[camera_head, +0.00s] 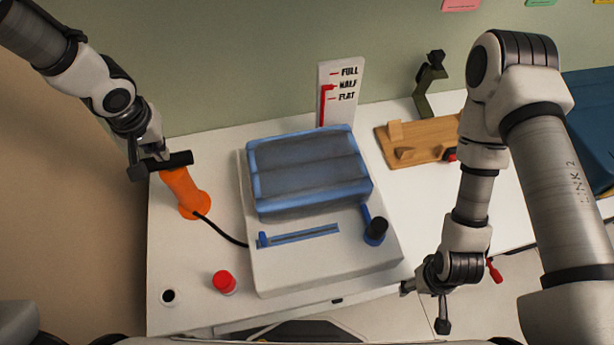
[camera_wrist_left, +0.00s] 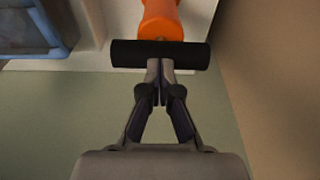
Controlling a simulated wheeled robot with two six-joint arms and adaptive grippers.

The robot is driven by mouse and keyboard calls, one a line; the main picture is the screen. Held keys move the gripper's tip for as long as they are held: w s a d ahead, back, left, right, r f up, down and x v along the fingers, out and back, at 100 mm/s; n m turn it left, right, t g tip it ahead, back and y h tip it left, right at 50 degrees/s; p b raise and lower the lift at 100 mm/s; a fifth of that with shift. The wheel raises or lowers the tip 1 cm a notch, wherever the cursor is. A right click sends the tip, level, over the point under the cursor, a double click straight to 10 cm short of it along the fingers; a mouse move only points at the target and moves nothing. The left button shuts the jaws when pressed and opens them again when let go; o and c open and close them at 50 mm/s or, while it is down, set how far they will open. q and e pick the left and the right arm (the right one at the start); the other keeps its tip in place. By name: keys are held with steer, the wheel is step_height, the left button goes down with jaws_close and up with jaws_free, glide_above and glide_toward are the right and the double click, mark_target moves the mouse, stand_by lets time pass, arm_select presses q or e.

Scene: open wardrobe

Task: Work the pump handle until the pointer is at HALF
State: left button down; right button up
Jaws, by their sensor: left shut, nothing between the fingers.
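The orange pump (camera_head: 184,192) stands at the table's left, with a black crossbar handle (camera_head: 178,160) on top, low against its body. My left gripper (camera_head: 146,168) is at the handle. In the left wrist view the handle (camera_wrist_left: 190,54) lies across the tips of my left gripper (camera_wrist_left: 160,68), whose fingers are shut with nothing between them. I cannot tell whether they touch it. The white gauge (camera_head: 346,108) reads FULL, HALF, FLAT from top down. Its red pointer (camera_head: 328,87) appears level with HALF. My right gripper (camera_head: 425,305) is open and empty at the table's front right.
A black hose (camera_head: 222,232) runs from the pump to a pale base with a blue-edged cushion (camera_head: 308,168). A red button (camera_head: 224,282) and a black-centred ring (camera_head: 168,297) are in front. A wooden board (camera_head: 422,142) lies behind right. My right arm covers part of the right side.

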step_height(320, 180, up, 7)
steer(key=p, duration=0.7)
steer(key=shift+r, duration=0.2)
stand_by(0.7)
step_height(320, 180, up, 5)
steer(key=p, duration=0.5)
steer(key=shift+f, duration=0.1)
